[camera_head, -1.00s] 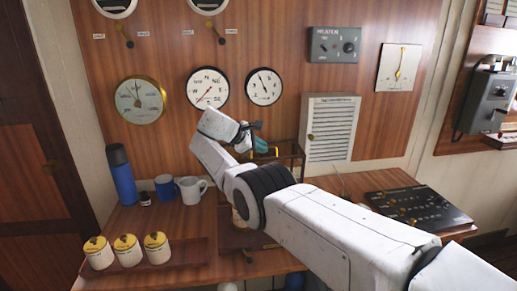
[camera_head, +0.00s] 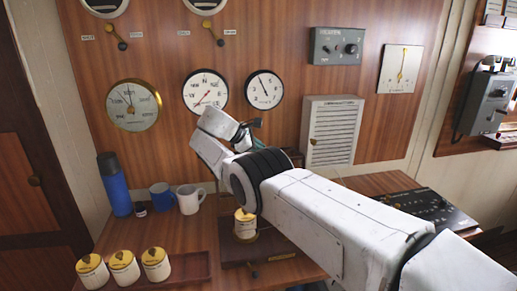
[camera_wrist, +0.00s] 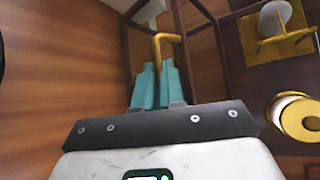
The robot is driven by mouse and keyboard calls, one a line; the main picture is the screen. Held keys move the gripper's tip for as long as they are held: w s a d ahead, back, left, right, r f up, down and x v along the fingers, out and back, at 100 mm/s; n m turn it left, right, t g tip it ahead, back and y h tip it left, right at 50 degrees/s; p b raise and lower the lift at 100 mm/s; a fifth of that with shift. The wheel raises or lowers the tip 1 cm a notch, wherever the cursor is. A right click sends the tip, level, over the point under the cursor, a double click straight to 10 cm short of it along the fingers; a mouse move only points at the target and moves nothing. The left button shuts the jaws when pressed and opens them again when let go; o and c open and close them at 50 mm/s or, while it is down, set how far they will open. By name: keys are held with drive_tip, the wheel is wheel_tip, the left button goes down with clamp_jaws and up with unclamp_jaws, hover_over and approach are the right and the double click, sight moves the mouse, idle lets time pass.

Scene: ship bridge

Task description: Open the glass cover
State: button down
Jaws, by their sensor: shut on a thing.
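The glass cover (camera_wrist: 221,50) shows in the wrist view as thin dark brown frame bars with clear panes. Its bent yellow handle (camera_wrist: 166,38) is between the teal fingertips of my gripper (camera_wrist: 155,75), which is shut on it. In the head view my gripper (camera_head: 246,136) is in front of the wall below the dials, and my arm hides most of the cover. A dark wooden base (camera_head: 275,268) with a small yellow-topped can (camera_head: 245,227) shows below my arm. The can (camera_wrist: 300,118) also shows at right in the wrist view. I cannot tell the cover's exact tilt.
A blue flask (camera_head: 115,185), blue mug (camera_head: 162,195) and white mug (camera_head: 190,199) stand left of the base. A tray (camera_head: 190,267) holds three yellow-lidded pots. A black control panel (camera_head: 420,211) lies at right. A white louvred box (camera_head: 332,132) is on the wall.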

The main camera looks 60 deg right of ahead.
drive_tip(key=shift+f, duration=0.15)
drive_tip(key=c, duration=1.2)
unclamp_jaws()
drive_tip(key=b+v, duration=0.1)
drive_tip(key=v, duration=1)
drive_tip(key=shift+b, duration=0.3)
